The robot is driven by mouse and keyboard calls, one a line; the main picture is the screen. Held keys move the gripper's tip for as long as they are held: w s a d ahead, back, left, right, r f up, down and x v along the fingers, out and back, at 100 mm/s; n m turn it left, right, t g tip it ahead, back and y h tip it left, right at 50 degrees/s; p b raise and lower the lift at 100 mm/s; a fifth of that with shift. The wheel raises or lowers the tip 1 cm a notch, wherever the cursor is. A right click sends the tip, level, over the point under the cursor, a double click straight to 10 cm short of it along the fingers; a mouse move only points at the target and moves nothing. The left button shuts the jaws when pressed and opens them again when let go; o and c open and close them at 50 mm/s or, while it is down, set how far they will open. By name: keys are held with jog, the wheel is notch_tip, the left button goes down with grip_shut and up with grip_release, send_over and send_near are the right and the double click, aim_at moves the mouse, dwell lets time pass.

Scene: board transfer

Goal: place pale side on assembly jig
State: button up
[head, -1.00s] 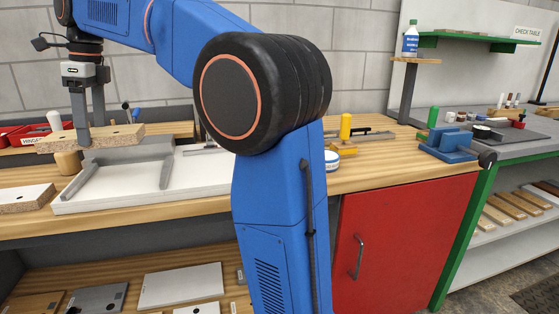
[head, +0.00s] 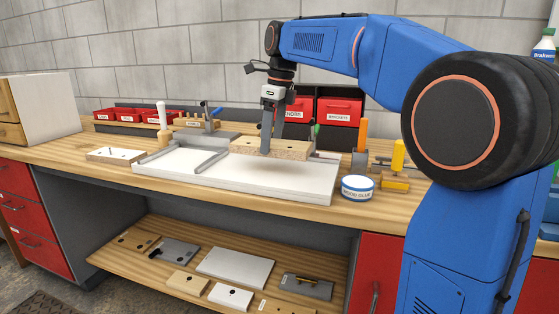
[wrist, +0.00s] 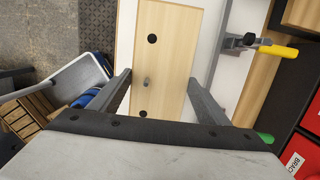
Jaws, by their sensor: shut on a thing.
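The pale side is a light wood board (head: 268,148) with a speckled edge. In the wrist view it (wrist: 165,60) shows two dark holes and a small grey peg. My gripper (head: 267,145) is shut on it, one finger on each long edge, and holds it roughly level. The assembly jig is a white slab (head: 285,180) with raised grey fences (head: 212,160) at its left and back. The board hangs over the jig's back right part, apparently just above it. The far finger is hidden in the head view.
A wood glue tub (head: 357,188) and a yellow-handled clamp (head: 397,165) stand right of the jig. A white-topped block (head: 115,155) lies at left. Red bins (head: 338,110) stand behind. Several panels lie on the lower shelf (head: 140,262). The bench front-left is clear.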

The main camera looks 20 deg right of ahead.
aim_at(280, 144)
jog(key=shift+s+d+f, duration=0.1)
jog(key=shift+d+f, duration=0.1)
jog(key=shift+f, duration=2.6)
jog(key=shift+f, duration=0.1)
jog(key=o, duration=1.3)
jog(key=shift+o, duration=0.2)
jog(key=r, duration=0.4)
jog(key=d+r, duration=0.1)
jog(key=r, duration=0.3)
jog(key=s+r, duration=0.1)
jog(key=r, duration=0.3)
jog(key=shift+d, duration=0.2)
